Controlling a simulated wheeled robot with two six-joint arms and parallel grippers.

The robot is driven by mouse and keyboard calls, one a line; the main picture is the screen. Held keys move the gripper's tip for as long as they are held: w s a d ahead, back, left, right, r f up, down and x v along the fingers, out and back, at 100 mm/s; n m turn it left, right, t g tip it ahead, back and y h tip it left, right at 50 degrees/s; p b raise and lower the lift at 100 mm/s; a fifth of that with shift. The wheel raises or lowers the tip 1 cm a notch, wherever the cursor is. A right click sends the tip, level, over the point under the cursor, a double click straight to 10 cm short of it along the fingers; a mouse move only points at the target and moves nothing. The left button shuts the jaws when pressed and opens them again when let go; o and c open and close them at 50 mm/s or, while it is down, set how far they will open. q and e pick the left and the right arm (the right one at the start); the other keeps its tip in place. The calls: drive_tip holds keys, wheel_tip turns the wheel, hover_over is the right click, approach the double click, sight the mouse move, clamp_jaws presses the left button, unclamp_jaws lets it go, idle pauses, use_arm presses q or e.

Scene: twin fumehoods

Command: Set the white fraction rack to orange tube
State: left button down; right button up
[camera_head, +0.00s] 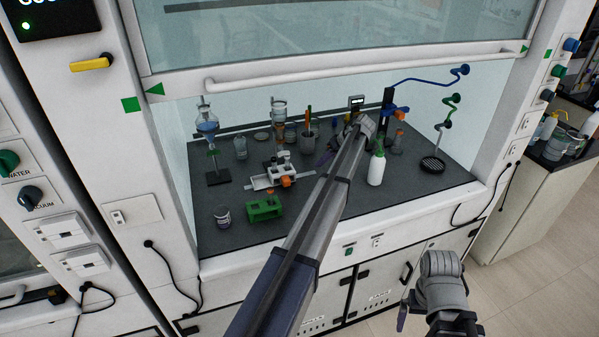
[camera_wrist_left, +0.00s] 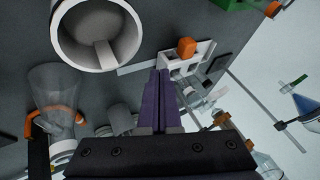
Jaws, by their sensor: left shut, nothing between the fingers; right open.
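The white fraction rack (camera_head: 262,182) stands on the hood's dark worktop, left of centre, with an orange piece (camera_head: 286,181) at its front right. In the left wrist view a white rack-like block (camera_wrist_left: 203,53) with an orange piece (camera_wrist_left: 187,48) lies just beyond my fingertips. My left gripper (camera_head: 325,158) is to the right of the rack in the head view. Its purple fingers (camera_wrist_left: 164,73) are shut with nothing between them. My right gripper (camera_head: 403,316) is outside the hood at the lower right; one purple finger shows and it holds nothing visible.
A green rack (camera_head: 264,208) and a small cup (camera_head: 223,216) stand at the front left. A stand with a blue-filled funnel (camera_head: 208,128) is behind them. A white bottle (camera_head: 376,168) stands right of my left arm. A wide open vessel (camera_wrist_left: 97,32) is close to the left fingers.

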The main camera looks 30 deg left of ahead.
sight(288, 180)
use_arm(q)
drive_tip(key=b+x, duration=0.8)
drive_tip(key=x, duration=0.1)
drive_tip(key=shift+a+f, duration=0.1)
drive_tip(key=shift+f, duration=0.3)
drive_tip(key=shift+s+a, duration=1.05)
drive_tip(key=shift+s, duration=0.05)
drive_tip(key=shift+s+a, duration=0.4)
drive_tip(key=shift+s+a, duration=1.05)
drive_tip(key=shift+s, duration=0.25)
